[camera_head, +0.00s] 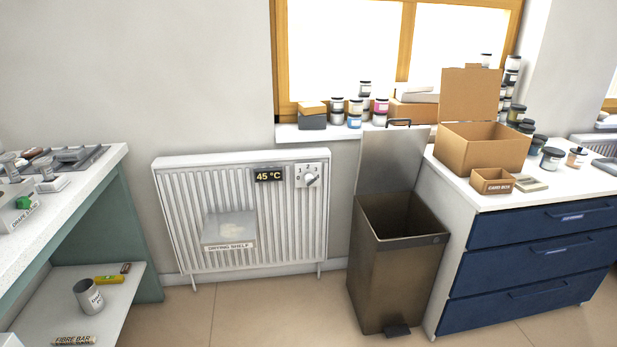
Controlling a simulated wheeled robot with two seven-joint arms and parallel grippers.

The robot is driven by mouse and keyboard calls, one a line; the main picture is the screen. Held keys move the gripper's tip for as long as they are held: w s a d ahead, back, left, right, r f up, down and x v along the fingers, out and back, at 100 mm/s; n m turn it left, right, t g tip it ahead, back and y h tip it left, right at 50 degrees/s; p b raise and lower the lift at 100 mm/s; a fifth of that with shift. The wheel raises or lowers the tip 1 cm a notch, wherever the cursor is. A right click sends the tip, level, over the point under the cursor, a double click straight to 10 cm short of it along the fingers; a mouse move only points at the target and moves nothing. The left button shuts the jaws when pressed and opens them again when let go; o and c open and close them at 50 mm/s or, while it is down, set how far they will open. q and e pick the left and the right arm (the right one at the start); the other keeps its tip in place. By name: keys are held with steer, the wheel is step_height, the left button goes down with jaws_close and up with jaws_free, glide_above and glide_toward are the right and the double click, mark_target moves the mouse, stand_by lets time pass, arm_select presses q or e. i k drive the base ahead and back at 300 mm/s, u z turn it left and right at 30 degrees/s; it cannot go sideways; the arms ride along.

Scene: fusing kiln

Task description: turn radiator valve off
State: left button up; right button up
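A white ribbed radiator (182,215) stands against the wall left of centre. Its valve knob (311,180) is on a white dial plate (301,170) at the radiator's upper right. The plate carries small markings, and the knob's exact setting is too small to read. A dark display (269,175) left of the dial reads "45 °C". A drying shelf (230,246) is fixed to the radiator's front, lower middle. Neither of my grippers shows in the view.
An open brown pedal bin (397,265) with its lid raised stands right of the radiator. A blue drawer cabinet (540,255) with a cardboard box (482,150) is at the right. A white bench (110,165) stands left. The tiled floor (250,315) before the radiator is clear.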

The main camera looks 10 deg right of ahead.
mark_target(310, 180)
steer(key=u, duration=0.05)
steer(key=i, duration=2.05)
steer(key=u, duration=0.4)
